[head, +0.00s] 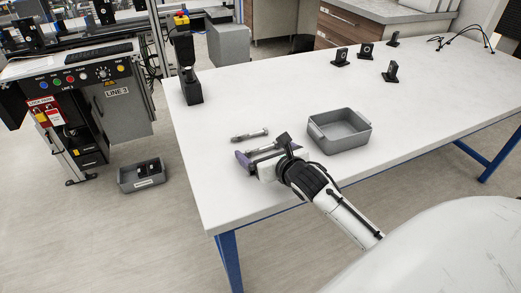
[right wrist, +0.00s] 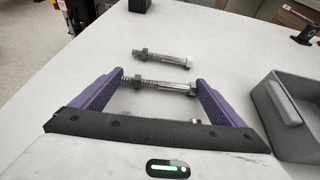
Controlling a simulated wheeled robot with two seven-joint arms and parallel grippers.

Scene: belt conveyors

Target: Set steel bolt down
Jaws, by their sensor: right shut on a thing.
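My right gripper (head: 263,149) reaches in over the white table from the lower right. In the right wrist view its purple fingers (right wrist: 160,83) are shut on a steel bolt (right wrist: 158,84), one finger at each end. The held bolt lies level, low over the table; whether it touches the top I cannot tell. A second steel bolt (head: 249,135) lies on the table just beyond the gripper; it also shows in the right wrist view (right wrist: 162,59). A small metal piece (right wrist: 195,121) shows near the gripper's palm, mostly hidden. My left gripper is not in view.
An empty grey bin (head: 339,147) stands on the table (head: 265,95) close to the right of the gripper. A black block (head: 191,88) stands at the left edge, and several black brackets (head: 366,52) stand at the back.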

